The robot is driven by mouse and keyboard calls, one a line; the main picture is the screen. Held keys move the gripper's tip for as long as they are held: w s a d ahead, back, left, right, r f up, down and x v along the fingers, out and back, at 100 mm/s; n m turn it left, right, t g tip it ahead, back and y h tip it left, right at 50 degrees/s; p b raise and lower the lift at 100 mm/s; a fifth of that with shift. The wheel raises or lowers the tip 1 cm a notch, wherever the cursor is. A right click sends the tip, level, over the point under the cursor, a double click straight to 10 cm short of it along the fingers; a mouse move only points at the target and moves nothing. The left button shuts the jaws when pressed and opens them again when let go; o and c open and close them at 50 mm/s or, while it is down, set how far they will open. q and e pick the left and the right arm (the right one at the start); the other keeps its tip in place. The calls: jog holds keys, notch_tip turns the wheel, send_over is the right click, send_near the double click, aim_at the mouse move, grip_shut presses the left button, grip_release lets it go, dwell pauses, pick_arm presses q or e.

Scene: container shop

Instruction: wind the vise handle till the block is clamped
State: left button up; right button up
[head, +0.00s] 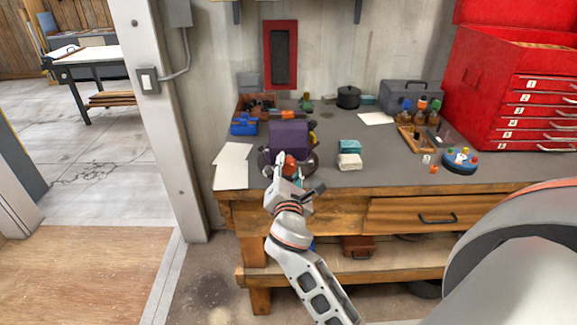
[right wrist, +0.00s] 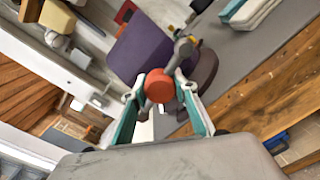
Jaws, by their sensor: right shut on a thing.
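The vise (head: 289,138) is a purple body on a dark round base near the bench's front left. It also shows in the right wrist view (right wrist: 145,45). Its grey handle bar (right wrist: 184,48) ends in a red ball knob (right wrist: 158,86). The knob also shows in the head view (head: 291,167). My right gripper (head: 281,170) is at the vise's near side; in the right wrist view its teal-lined fingers (right wrist: 158,97) are shut on the knob from both sides. I cannot make out the block or whether the jaws touch it. My left gripper is out of view.
On the bench, white sheets (head: 232,166) lie left of the vise, and folded cloths (head: 349,161) lie to its right. A blue round item (head: 460,160) and a wooden tray (head: 416,139) stand farther right. A red tool chest (head: 515,95) stands at the back right.

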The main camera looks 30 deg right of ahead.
aim_at(288, 170)
jog(key=o, duration=1.1)
jog(key=shift+c, duration=0.2)
jog(key=shift+o, duration=0.3)
jog(key=v, duration=0.7)
jog(key=shift+s+a, duration=0.2)
jog(key=shift+s, duration=0.05)
